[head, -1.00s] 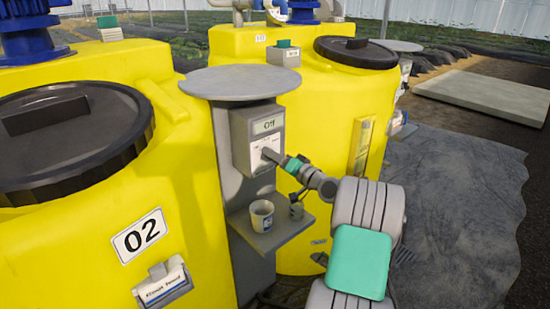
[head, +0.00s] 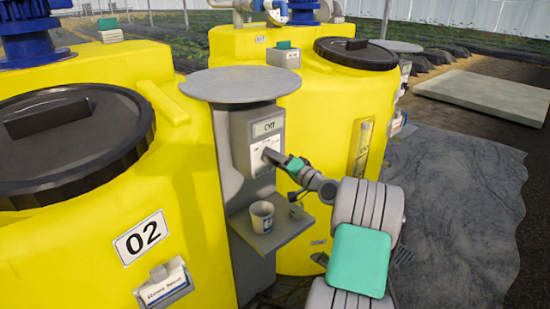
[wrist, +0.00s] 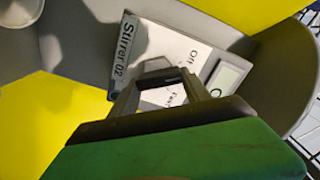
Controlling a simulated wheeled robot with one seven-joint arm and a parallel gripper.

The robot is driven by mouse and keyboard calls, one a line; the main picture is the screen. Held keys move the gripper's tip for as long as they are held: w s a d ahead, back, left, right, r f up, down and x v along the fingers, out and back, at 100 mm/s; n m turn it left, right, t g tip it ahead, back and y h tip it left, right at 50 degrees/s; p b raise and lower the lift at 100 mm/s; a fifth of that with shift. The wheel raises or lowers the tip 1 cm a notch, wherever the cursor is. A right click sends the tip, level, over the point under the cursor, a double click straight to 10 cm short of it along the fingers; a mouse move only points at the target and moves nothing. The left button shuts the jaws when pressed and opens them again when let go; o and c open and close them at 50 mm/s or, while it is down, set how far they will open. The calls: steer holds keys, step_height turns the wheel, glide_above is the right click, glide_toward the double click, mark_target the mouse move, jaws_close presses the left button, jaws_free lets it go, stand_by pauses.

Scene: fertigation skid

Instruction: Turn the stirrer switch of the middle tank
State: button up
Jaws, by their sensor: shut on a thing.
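The grey switch box (head: 250,150) stands on a grey post beside the yellow tank marked 02 (head: 195,120). Its small display (head: 267,127) reads Off. In the wrist view the box's side label (wrist: 126,48) reads Stirrer 02, and the white switch plate (wrist: 178,52) shows an Off mark and part of another word. My gripper (head: 268,155) reaches the box front from the right; in the wrist view its fingers (wrist: 158,76) meet at the plate. It is shut on the stirrer switch, which the fingers mostly hide.
A round grey cover (head: 240,84) overhangs the box. Below, a small shelf (head: 275,238) carries a cup (head: 262,216) and a small grey item (head: 296,210). Another yellow tank (head: 325,120) stands close behind.

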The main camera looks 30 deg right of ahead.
steer(key=m+p, duration=0.2)
steer(key=m, duration=0.2)
steer(key=shift+d+m, duration=0.1)
steer(key=shift+m, duration=0.2)
steer(key=m+p, duration=0.2)
steer(key=m, duration=0.1)
steer(key=shift+f+m, duration=0.15)
steer(key=shift+m, duration=0.15)
steer(key=m+p, duration=0.2)
steer(key=m, duration=0.1)
steer(key=shift+f+m, duration=0.1)
steer(key=shift+m, duration=0.2)
steer(key=shift+f+m+p, duration=0.2)
steer(key=shift+m+p, duration=0.85)
steer(key=shift+m, duration=0.85)
steer(key=o, duration=1.4)
steer(key=shift+s, duration=0.1)
